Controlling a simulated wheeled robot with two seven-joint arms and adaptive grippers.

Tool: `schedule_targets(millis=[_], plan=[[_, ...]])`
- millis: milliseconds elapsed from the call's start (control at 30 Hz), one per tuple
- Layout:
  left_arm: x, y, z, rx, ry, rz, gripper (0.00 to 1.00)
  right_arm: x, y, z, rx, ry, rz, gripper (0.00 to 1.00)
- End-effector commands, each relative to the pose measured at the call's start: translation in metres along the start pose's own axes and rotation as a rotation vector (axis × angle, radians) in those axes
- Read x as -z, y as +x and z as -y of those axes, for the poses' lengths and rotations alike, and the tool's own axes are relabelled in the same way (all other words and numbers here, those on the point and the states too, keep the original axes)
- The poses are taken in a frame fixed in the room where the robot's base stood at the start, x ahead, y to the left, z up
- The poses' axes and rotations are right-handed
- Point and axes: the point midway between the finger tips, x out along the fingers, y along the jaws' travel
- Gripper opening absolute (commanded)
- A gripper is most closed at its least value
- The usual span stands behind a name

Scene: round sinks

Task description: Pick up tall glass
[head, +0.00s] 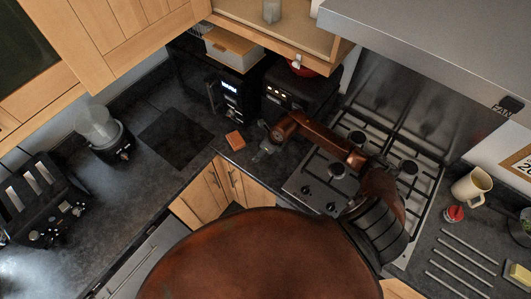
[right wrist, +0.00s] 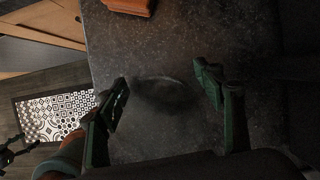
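A faint, dark rounded rim (right wrist: 160,80) shows between the fingers of my right gripper (right wrist: 166,94) in the right wrist view. It looks like a clear glass, but it is too dim to be sure. The fingers are apart, with a gap on either side of the rim. In the head view my right gripper (head: 264,148) is low over the counter near its front edge, and a small translucent shape there is hard to separate from it. Another clear glass (head: 271,12) stands on the upper shelf. A dark, green-edged part at the wrist view's lower left may be my left gripper, mostly cut off.
A brown block (head: 235,141) lies left of my right gripper; it also shows in the right wrist view (right wrist: 131,6). The gas hob (head: 318,183) is to the right, and a black coffee machine (head: 236,95) stands behind. A mug (head: 471,187) stands far right.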

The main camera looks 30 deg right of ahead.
Motion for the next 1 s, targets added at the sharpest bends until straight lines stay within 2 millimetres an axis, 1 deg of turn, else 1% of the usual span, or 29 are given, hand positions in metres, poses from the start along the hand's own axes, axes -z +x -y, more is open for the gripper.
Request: schedule_targets(millis=[33, 67, 700, 1000], plan=[[0.0006, 0.0000, 0.0000, 0.000, 0.000, -0.001, 0.63, -0.0001, -0.0002, 0.0001, 0.000, 0.000, 0.000, 0.57], [0.0008, 0.0000, 0.0001, 0.000, 0.000, -0.001, 0.63, -0.0002, -0.0002, 0.0001, 0.000, 0.000, 0.000, 0.55], [0.0011, 0.0000, -0.0001, 0.000, 0.001, -0.002, 0.63, -0.0004, -0.0006, 0.0002, 0.000, 0.000, 0.001, 0.11], [0.0008, 0.0015, -0.0002, 0.000, 0.001, -0.001, 0.63, -0.0021, -0.0028, 0.0008, 0.002, -0.001, 0.003, 0.11]])
